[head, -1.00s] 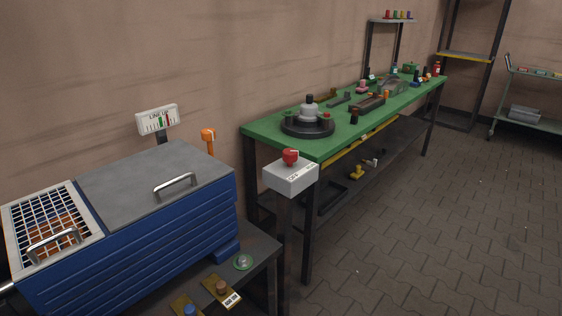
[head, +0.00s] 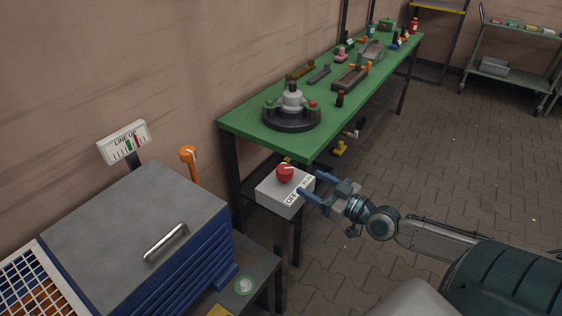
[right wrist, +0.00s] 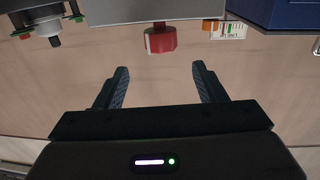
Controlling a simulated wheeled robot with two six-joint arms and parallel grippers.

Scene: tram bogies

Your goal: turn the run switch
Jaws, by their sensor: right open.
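The run switch is a red knob (head: 285,173) on top of a grey box (head: 279,199) on a dark post. The box has a label with OFF and RUN on its front edge. In the right wrist view the red knob (right wrist: 160,40) shows beyond the fingertips, roughly midway between them. My right gripper (head: 313,188) is open and empty at the right side of the box, apart from the knob. Its two fingers also show spread in the right wrist view (right wrist: 160,82). My left gripper is not in view.
A green workbench (head: 245,122) with a round dark fixture (head: 291,120) stands behind the box. A blue cabinet with a grey lid (head: 120,225) is at the left. An orange handle (head: 189,155) stands near the wall. The floor at the right is clear.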

